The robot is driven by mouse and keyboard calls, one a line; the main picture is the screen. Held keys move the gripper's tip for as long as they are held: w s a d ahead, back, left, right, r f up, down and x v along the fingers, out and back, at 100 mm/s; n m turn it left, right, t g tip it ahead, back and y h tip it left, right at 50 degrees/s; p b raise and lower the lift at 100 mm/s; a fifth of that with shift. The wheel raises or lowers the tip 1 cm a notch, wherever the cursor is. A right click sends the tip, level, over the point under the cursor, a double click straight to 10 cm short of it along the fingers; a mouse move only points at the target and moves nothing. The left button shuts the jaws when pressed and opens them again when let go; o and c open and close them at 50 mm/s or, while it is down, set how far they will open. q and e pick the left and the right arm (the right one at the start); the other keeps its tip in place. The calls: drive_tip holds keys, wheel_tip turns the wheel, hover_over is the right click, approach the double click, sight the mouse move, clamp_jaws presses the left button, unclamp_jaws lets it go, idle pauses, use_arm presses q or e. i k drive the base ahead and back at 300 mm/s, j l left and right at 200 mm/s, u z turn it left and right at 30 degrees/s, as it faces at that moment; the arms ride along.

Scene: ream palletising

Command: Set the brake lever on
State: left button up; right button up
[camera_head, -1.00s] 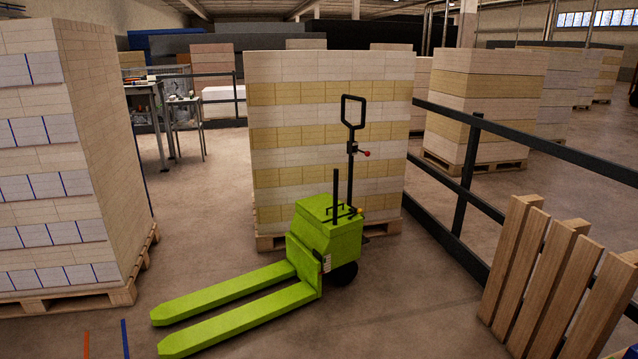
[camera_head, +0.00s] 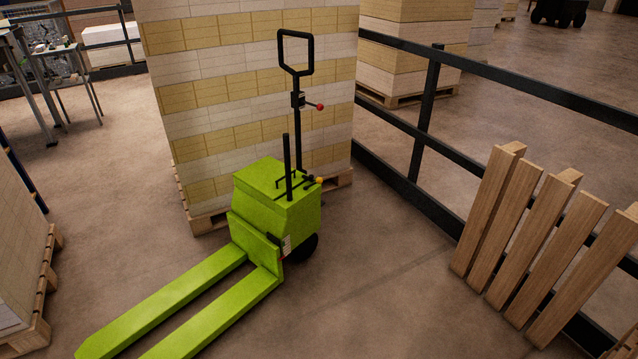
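A lime-green pallet truck (camera_head: 273,207) stands on the concrete floor in the head view, its two forks (camera_head: 195,308) pointing to the lower left and empty. A black upright handle (camera_head: 297,100) with a loop grip rises from its body. A short lever with a red knob (camera_head: 320,107) sticks out to the right of the handle. A separate black rod (camera_head: 286,165) stands on the body, near a small yellow-orange knob (camera_head: 318,179). I cannot tell which of these is the brake lever. Neither gripper is in view.
A tall stack of reams (camera_head: 240,95) on a pallet stands close behind the truck. A dark railing (camera_head: 424,120) runs along the right, with wooden slatted pallets (camera_head: 540,240) leaning there. Another loaded pallet (camera_head: 25,270) is at left. Floor between truck and slats is clear.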

sight(319, 181)
drive_tip(key=i+l+u, duration=0.2)
drive_tip(key=i+l, duration=0.85)
drive_tip(key=i, duration=0.15)
drive_tip(key=i+l+u, duration=0.25)
drive_tip(key=i+l, duration=0.9)
